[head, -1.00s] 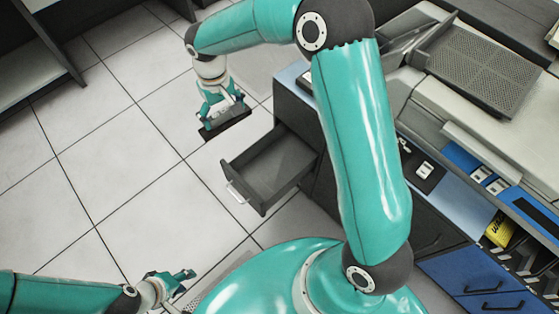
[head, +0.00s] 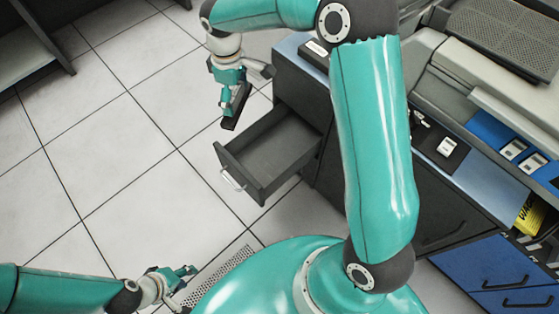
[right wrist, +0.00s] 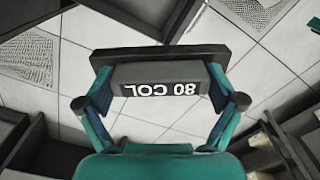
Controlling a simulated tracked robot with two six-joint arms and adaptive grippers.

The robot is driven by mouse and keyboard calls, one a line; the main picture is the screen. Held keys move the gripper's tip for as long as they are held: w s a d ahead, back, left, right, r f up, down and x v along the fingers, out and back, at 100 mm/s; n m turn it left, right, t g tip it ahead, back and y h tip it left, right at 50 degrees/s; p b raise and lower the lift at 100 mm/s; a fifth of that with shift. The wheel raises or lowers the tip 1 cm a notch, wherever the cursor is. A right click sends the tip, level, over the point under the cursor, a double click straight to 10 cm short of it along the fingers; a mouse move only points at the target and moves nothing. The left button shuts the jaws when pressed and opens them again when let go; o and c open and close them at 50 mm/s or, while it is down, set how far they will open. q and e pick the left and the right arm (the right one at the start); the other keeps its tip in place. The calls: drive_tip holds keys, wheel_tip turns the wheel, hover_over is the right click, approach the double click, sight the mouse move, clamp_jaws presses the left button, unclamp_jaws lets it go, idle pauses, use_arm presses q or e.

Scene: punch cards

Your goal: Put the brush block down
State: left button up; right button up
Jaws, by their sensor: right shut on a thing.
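The brush block (head: 237,108) is a dark block, held in the air by my right gripper (head: 235,93) just left of the open drawer. In the right wrist view the block (right wrist: 158,58) lies across both fingers, its "80 COL" label upside down. My right gripper (right wrist: 160,105) is shut on it, a finger at each end. In the head view the block is turned nearly end-on, with tiled floor behind it. My left gripper (head: 187,273) is low at the bottom left, away from the block; its finger gap is too small to judge.
An open, empty-looking grey drawer (head: 228,168) sticks out from the dark cabinet. A blue-grey counter (head: 470,180) with a dark pad (head: 446,146) lies to the right, beside a large machine (head: 440,70). My right arm crosses before the cabinet. The tiled floor (head: 110,140) at left is clear.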

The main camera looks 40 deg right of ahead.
drive_tip(key=s+d+f+n+b, duration=0.1)
drive_tip(key=d+f+n+b, duration=0.2)
drive_tip(key=f+n+b, duration=0.35)
drive_tip(key=s+d+f+n+b, duration=0.1)
drive_tip(key=d+f+n+b, duration=0.25)
drive_tip(key=f+b, duration=0.5)
drive_tip(key=n+b, duration=0.2)
drive_tip(key=b, duration=0.8)
hover_over(269, 161)
wheel_tip(269, 161, down, 19)
drive_tip(key=shift+w+f, duration=0.1)
drive_tip(key=shift+f, duration=0.1)
drive_tip(key=shift+f, duration=0.15)
drive_tip(key=o, duration=1)
wheel_tip(269, 161, up, 12)
drive_tip(key=p, duration=0.5)
